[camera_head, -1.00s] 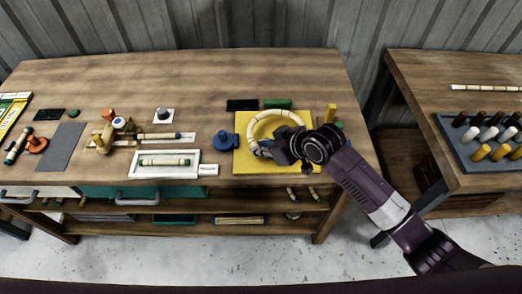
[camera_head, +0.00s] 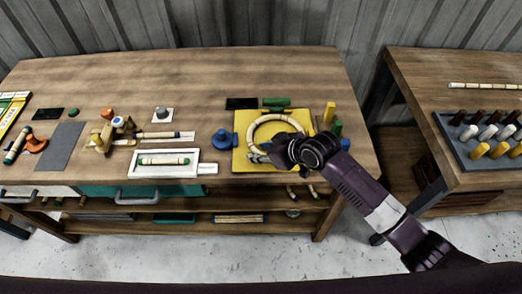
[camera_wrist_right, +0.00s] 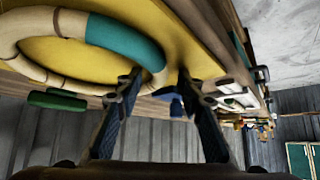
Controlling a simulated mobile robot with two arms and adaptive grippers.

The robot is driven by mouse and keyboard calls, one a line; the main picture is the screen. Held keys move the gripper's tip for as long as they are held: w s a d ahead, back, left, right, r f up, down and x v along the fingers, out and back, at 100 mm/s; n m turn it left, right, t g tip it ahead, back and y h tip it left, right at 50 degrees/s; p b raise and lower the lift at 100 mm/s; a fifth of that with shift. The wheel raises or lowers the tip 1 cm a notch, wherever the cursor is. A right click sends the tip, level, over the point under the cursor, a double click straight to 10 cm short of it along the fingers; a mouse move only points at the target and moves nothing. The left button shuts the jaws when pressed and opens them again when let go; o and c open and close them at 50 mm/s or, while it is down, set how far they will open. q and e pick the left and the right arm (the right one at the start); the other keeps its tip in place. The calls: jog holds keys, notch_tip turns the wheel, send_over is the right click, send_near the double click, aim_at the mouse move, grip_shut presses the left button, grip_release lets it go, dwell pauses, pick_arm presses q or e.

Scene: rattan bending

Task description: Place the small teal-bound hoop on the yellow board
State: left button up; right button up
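The cream hoop (camera_head: 255,128) lies on the yellow board (camera_head: 242,165), roughly flat and inside its edges. In the right wrist view the hoop (camera_wrist_right: 85,70) shows its teal binding (camera_wrist_right: 125,38) close to my fingertips, with the yellow board (camera_wrist_right: 185,45) behind it. My right gripper (camera_wrist_right: 160,78) has its fingers spread, with a gap between the tips, at the hoop's near edge. In the head view the right gripper (camera_head: 258,156) is over the board's near side, and my wrist hides part of the hoop and board. My left gripper is not in view.
A blue round piece (camera_head: 221,140) stands left of the board. Yellow (camera_head: 328,113) and green (camera_head: 337,128) posts stand at its right. A black block (camera_head: 242,103) and a green block (camera_head: 276,102) lie behind it. The table's back is clear.

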jog(key=shift+r, duration=0.2)
jog(key=shift+s+d, duration=0.1)
jog(key=shift+d, duration=0.05)
jog(key=b+v, duration=0.1)
jog(key=v, duration=1)
jog(key=shift+r, duration=0.35)
jog(key=shift+s+d, duration=0.1)
